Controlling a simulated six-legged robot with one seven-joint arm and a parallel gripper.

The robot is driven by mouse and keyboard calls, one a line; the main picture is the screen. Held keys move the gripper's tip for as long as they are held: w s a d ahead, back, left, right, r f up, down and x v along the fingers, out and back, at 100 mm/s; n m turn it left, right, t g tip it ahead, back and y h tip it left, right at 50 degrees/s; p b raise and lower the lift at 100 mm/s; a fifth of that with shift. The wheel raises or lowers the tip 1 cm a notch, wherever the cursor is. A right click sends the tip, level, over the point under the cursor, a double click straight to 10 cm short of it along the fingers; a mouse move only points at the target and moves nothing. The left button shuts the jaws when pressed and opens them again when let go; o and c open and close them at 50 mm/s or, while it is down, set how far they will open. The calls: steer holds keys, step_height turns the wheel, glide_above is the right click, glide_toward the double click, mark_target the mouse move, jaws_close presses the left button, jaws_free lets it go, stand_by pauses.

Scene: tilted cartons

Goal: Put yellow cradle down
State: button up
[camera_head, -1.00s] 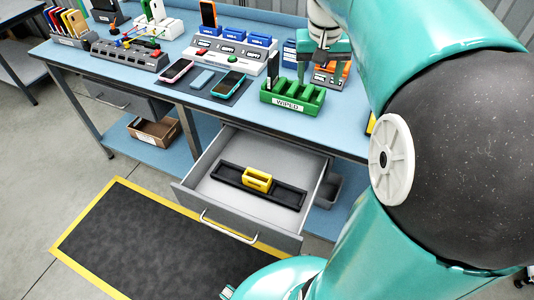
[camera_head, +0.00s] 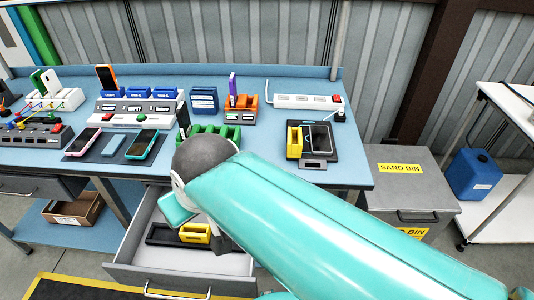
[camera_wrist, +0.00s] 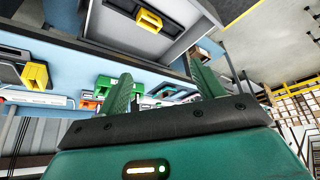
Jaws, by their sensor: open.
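One yellow cradle (camera_head: 195,233) sits in a black tray (camera_head: 160,234) inside the open drawer; it also shows at the top of the wrist view (camera_wrist: 149,20). A second yellow cradle (camera_head: 294,140) stands on a black pad at the right of the bench, beside a dark phone-like device (camera_head: 318,137). It also shows at the left of the wrist view (camera_wrist: 35,75). My gripper (camera_wrist: 163,88) is open, with nothing seen between its fingers. It is apart from both cradles. My arm hides my fingertips in the head view.
The grey drawer (camera_head: 140,268) stands out from the bench. A green rack (camera_head: 222,132) is partly behind my arm. Phones, chargers and a white power strip (camera_head: 309,102) line the bench. A sand bin (camera_head: 405,178) stands right of it.

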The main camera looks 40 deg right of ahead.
steer(key=w+d+r+m+h, duration=0.1)
steer(key=w+d+m+h, duration=0.15)
steer(key=w+d, duration=0.5)
steer(key=m+g, duration=0.3)
steer(key=m, duration=0.4)
glide_toward(294, 143)
steer(key=shift+w+d+f+h, duration=0.15)
steer(key=shift+f+h, duration=0.05)
steer(key=shift+f, duration=0.4)
steer(key=shift+w+d+f+h, duration=0.1)
steer(key=shift+w+f+h, duration=0.05)
steer(key=shift+f, duration=0.5)
steer(key=x, duration=0.5)
steer(key=shift+a+f, duration=0.1)
steer(key=shift+f, duration=0.05)
steer(key=c, duration=1.2)
